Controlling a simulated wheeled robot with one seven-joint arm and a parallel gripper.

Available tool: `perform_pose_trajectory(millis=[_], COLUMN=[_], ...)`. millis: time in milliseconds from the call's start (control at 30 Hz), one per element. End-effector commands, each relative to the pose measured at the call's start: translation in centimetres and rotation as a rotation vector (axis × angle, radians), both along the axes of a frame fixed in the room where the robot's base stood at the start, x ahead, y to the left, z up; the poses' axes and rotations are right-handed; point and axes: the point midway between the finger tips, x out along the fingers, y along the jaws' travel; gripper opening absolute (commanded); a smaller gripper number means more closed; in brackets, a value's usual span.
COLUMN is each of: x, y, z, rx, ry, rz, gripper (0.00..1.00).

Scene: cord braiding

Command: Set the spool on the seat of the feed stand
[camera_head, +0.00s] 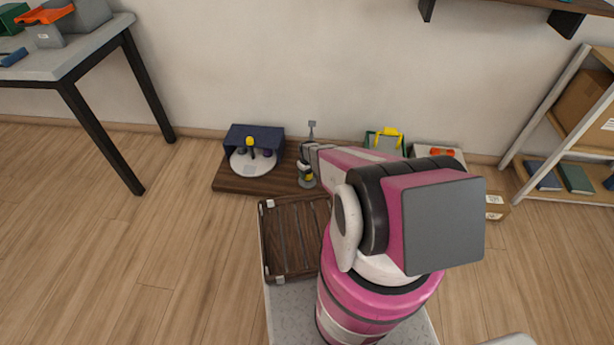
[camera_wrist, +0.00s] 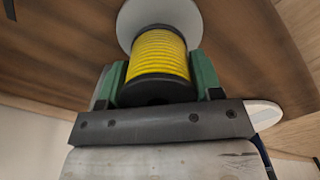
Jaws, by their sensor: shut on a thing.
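My gripper (camera_wrist: 158,80) is shut on the spool (camera_wrist: 162,55), with one green finger on each side of it. The spool has yellow cord and a black near flange. A pale grey-white disc (camera_wrist: 138,14) shows at its far end; I cannot tell whether this is its other flange or the stand's seat. In the head view the spool (camera_head: 308,177) is a small yellow and dark shape under my gripper (camera_head: 306,163). A thin grey post with a small plate (camera_head: 312,126) rises just behind and looks like the feed stand; its seat is not clear.
A dark wood board (camera_head: 230,184) lies on the floor by the wall. A brown slatted tray (camera_head: 285,250) is in front. Green and yellow (camera_head: 385,140) containers stand right.

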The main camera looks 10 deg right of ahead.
Motion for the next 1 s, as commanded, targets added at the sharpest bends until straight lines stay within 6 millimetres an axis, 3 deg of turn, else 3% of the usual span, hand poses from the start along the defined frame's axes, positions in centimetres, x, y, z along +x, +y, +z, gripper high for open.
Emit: perform_pose_trajectory(millis=[133, 500, 533, 600, 1000], x=[0.1, 0.0, 0.0, 0.0, -0.1], y=[0.0, 0.0, 0.0, 0.0, 0.0], z=[-2.0, -2.3, -2.4, -2.3, -1.6], rx=[0.000, 0.000, 0.000, 0.000, 0.000], ry=[0.000, 0.000, 0.000, 0.000, -0.001], rz=[0.000, 0.000, 0.000, 0.000, 0.000], gripper=[0.35, 0.35, 0.62, 0.85, 0.85])
